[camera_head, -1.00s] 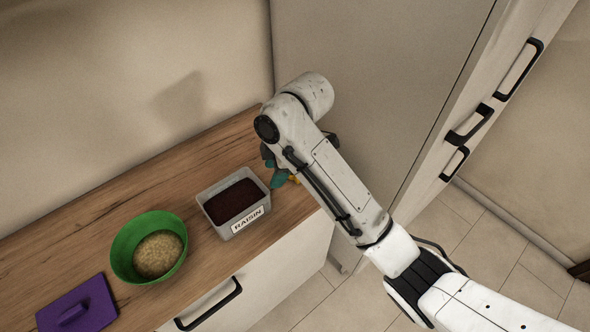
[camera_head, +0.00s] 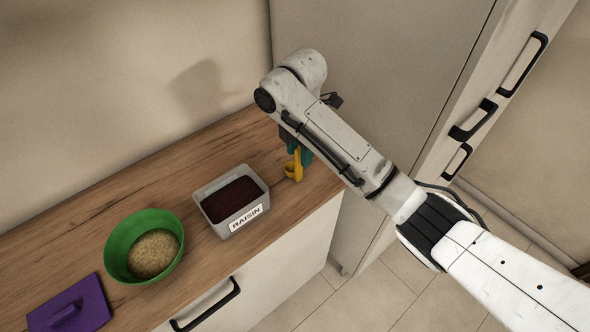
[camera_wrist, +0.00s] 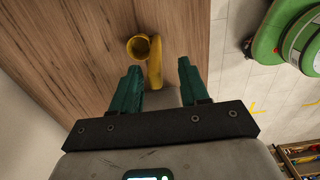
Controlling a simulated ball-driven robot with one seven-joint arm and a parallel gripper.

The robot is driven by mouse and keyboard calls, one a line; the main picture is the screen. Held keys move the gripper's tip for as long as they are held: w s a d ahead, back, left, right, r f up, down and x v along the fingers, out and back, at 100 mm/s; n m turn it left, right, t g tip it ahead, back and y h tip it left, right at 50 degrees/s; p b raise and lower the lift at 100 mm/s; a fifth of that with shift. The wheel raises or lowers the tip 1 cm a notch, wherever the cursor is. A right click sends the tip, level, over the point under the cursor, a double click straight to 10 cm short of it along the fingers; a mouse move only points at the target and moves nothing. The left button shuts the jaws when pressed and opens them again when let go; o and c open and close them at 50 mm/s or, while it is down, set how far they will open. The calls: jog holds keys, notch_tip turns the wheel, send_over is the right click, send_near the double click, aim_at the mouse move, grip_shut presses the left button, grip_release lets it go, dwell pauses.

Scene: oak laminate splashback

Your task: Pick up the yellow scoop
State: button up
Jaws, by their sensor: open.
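The yellow scoop (camera_head: 293,167) is on the wooden counter to the right of the raisin container. In the wrist view the scoop (camera_wrist: 154,62) shows its round bowl at the left and its handle running down between the fingers. My gripper (camera_wrist: 158,80) is open, with one teal finger on each side of the handle. In the head view my gripper (camera_head: 296,145) is partly hidden by my arm and points down at the scoop. I cannot tell whether the fingers touch it.
A grey container labelled RAISIN (camera_head: 238,221) stands left of the scoop. A green bowl (camera_head: 119,238) with grainy contents and a purple lid (camera_head: 88,306) are further left. A tall cabinet (camera_head: 385,70) stands close on the right. The counter's front edge is near the scoop.

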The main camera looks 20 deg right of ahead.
aim_at(299, 162)
jog(key=f, duration=0.3)
jog(key=f+p, duration=0.1)
jog(key=f, duration=0.1)
jog(key=shift+w, duration=0.3)
jog(key=shift+c, duration=0.2)
grip_shut()
